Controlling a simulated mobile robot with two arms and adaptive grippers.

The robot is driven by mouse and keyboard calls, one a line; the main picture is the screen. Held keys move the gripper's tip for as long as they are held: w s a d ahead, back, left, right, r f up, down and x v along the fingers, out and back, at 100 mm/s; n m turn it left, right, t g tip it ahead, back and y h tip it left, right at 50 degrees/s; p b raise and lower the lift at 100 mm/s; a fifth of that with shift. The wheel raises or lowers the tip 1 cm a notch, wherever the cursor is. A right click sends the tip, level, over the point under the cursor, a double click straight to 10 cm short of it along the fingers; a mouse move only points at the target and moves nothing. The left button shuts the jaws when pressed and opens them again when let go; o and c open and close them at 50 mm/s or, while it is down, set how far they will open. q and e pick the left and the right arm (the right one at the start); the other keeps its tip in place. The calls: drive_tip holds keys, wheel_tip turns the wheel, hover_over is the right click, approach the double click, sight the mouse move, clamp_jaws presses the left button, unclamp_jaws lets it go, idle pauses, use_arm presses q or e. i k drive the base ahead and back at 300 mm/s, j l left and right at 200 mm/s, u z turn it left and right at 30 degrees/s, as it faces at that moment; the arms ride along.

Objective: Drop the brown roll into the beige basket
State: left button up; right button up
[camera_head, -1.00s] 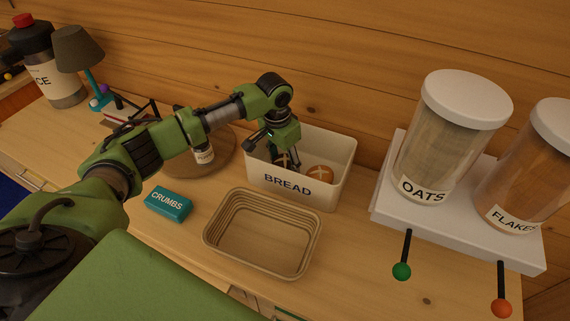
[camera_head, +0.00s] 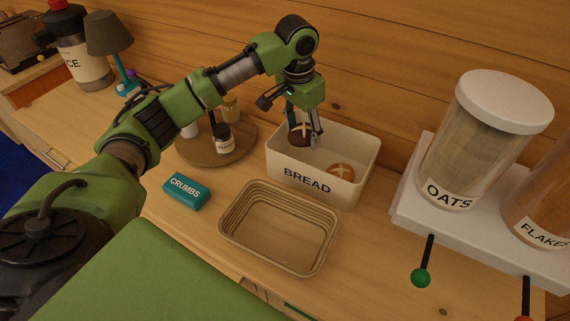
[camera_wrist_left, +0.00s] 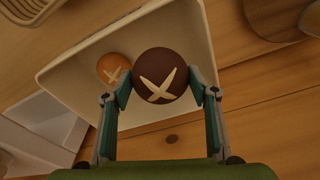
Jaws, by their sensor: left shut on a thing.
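My left gripper (camera_head: 303,136) is shut on the brown roll (camera_head: 297,134), a dark round bun with a pale cross on top. The roll hangs over the left part of the white bread bin (camera_head: 300,188), near its rim height. In the left wrist view the roll (camera_wrist_left: 161,76) sits between the two fingers. The beige basket (camera_head: 245,243) stands in front of the bin, empty, with ribbed walls. A corner of it also shows in the left wrist view (camera_wrist_left: 38,118). My right gripper is not in view.
A lighter orange-brown roll (camera_head: 341,172) lies in the bin. A teal crumbs box (camera_head: 186,191) lies left of the basket. A round wooden board (camera_head: 195,152) with small jars stands behind it. A white shelf (camera_head: 405,207) with oats (camera_head: 452,165) and flakes jars stands at right.

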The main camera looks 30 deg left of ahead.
sight(272, 237)
drive_tip(key=u, duration=0.95)
